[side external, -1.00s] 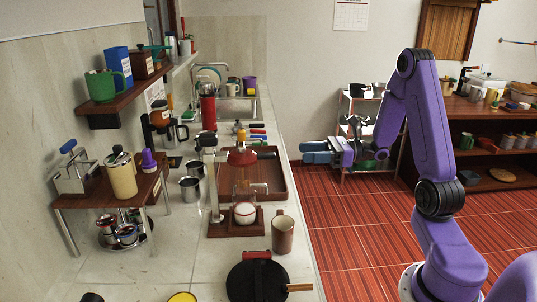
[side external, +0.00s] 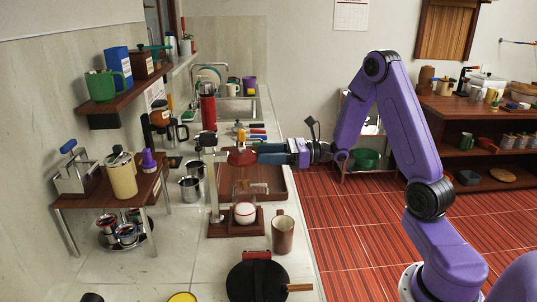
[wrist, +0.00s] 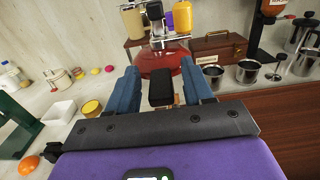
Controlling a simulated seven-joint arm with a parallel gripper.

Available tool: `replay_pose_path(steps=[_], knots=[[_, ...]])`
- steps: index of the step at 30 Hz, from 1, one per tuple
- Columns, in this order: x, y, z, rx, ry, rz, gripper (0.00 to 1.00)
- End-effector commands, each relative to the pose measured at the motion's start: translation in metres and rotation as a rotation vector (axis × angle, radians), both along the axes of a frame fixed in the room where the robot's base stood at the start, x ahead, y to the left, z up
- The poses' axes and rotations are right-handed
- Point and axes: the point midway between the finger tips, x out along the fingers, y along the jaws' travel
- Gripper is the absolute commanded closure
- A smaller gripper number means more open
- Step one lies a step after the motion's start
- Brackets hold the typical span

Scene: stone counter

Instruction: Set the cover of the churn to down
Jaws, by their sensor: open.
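The churn stands on the counter with a wooden base (side external: 226,230), an upright post (side external: 213,190) and a glass vessel holding a white round thing (side external: 245,212). Its red domed cover (side external: 241,158) is up, well above the vessel. The cover also shows in the wrist view (wrist: 146,66), with its black handle (wrist: 160,88) pointing toward me. My gripper (side external: 258,154) is at the cover's right side. In the wrist view its blue fingers (wrist: 159,70) are open, one on each side of the handle, with visible gaps. The handle is hidden by the fingers in the side view.
A wooden tray (side external: 278,184) lies behind the churn. A brown mug (side external: 282,235) and a black pan (side external: 256,282) stand in front. Metal cups (side external: 190,188) are to the left, near a small shelf (side external: 110,197). A red flask (side external: 208,110) stands farther back.

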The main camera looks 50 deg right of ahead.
Motion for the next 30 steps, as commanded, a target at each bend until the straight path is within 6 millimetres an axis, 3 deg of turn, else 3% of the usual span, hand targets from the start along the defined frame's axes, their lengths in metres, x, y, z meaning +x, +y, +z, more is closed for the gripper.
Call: replay_pose_path(steps=[2,4,7,8,16,30], knots=[[0.000,0.000,0.000,0.000,0.000,0.000,0.49],[0.000,0.000,0.000,0.000,0.000,0.000,0.65],[0.000,0.000,0.000,0.000,0.000,0.000,0.98],[0.000,0.000,0.000,0.000,0.000,0.000,1.00],[0.000,0.000,-0.011,0.000,0.004,0.001,1.00],[0.000,-0.001,-0.082,0.001,0.005,-0.001,1.00]])
